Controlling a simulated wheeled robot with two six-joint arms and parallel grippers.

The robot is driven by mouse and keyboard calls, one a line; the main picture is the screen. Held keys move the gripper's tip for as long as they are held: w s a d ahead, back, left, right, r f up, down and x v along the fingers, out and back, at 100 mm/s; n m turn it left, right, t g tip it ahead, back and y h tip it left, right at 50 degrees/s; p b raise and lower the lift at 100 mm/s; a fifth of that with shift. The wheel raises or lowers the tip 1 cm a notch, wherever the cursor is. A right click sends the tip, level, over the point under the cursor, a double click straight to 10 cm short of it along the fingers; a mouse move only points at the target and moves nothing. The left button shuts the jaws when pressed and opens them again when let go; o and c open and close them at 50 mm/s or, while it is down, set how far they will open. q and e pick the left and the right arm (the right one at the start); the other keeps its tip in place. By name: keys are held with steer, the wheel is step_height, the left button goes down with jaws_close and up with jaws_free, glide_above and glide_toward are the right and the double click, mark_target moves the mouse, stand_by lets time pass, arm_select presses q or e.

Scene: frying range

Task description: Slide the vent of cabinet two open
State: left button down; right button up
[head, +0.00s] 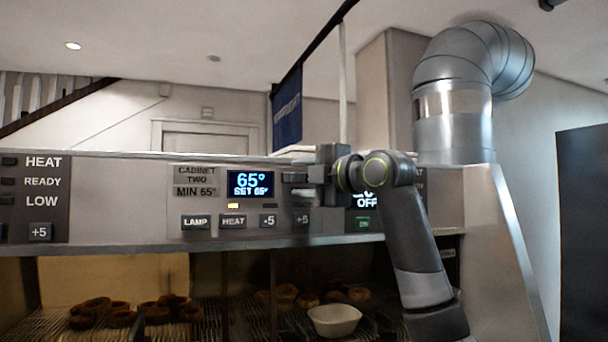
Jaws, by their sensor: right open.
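The cabinet two panel (205,231) runs along the front, with a plate (196,181) reading "CABINET TWO, MIN 65°". Its display (250,184) reads 65°, SET 65°. Below are LAMP (195,222), HEAT (233,221) and -5 (268,221) buttons, and a +5 button (302,221). My right gripper (294,180) is open in front of the panel, just right of the display, its fingers pointing left. It covers part of the panel there; I cannot tell whether it touches anything. I cannot make out the vent. My left gripper is not in view.
Below the panel, the open cabinet holds several brown pastries (285,292) and a white bowl (334,320) on racks. A display reading OFF (367,201) and a green switch (363,224) are partly behind my right arm. A large metal duct (452,120) rises at the right.

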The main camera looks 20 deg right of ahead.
jaws_close()
steer(key=d+p, duration=0.1)
steer(key=d, duration=0.3)
steer(key=shift+d, duration=0.1)
stand_by(0.3)
